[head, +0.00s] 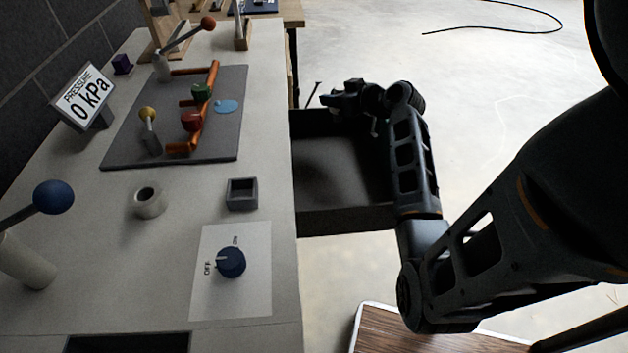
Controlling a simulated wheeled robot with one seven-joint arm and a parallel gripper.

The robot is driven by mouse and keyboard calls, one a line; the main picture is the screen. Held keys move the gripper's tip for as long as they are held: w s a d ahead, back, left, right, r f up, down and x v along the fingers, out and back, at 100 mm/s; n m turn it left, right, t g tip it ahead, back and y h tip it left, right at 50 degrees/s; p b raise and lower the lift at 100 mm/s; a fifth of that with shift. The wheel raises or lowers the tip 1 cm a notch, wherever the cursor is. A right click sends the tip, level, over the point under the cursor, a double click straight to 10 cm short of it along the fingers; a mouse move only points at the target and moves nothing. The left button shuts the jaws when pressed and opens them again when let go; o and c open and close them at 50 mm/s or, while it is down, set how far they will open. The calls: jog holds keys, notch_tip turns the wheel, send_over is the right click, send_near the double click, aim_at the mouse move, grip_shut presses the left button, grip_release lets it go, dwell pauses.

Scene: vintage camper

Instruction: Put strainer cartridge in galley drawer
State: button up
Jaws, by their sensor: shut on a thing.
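The galley drawer (345,218) is pulled out from the right side of the counter; its dark inside looks empty where I can see it. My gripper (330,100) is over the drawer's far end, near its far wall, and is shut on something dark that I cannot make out. I cannot identify the strainer cartridge for certain. A thin dark rod (314,95) shows beside the gripper. My arm hides the drawer's right side.
The counter holds a grey mat (125,160) with orange pipes (207,105), a blue puddle (226,106), a ring holder (148,201), a square holder (242,194) and a dial (231,262) pointing toward OFF. A sign (84,97) reads 0 kPa. Floor right of the drawer is open.

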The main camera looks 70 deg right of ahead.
jog(key=s+f, duration=0.1)
jog(key=s, duration=0.1)
jog(key=p, duration=0.3)
send_over(302, 159)
notch_tip(302, 159, down, 7)
jog(key=shift+m+h, duration=0.3)
jog(key=shift+f, duration=2.1)
jog(key=shift+f, duration=0.15)
jog(key=o, duration=1.1)
jog(key=shift+c, duration=0.2)
